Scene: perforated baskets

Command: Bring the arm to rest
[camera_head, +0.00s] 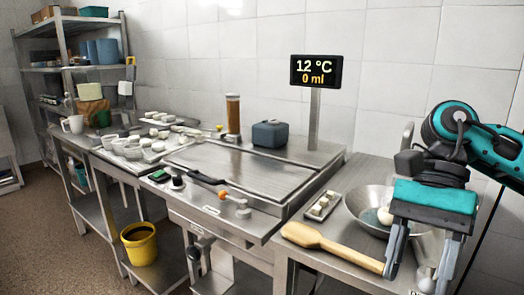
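My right arm comes in from the right edge. Its gripper (422,268) hangs fingers down over the right-hand steel counter (345,262). Its two fingers are spread apart, with no held thing visible between them. A metal bowl (358,204) stands just behind and left of it, partly hidden by the gripper. A pale round thing (385,216) shows in the bowl. A small whitish item (427,281) lies near the fingertips; I cannot tell what it is. My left gripper is not in view.
A wooden paddle (325,243) lies left of the gripper, its handle end near the left finger. A small tray (322,205) sits behind it. A display (316,71) stands on a post. The flat steel plate (240,168) is mostly clear. A yellow bucket (140,245) stands below.

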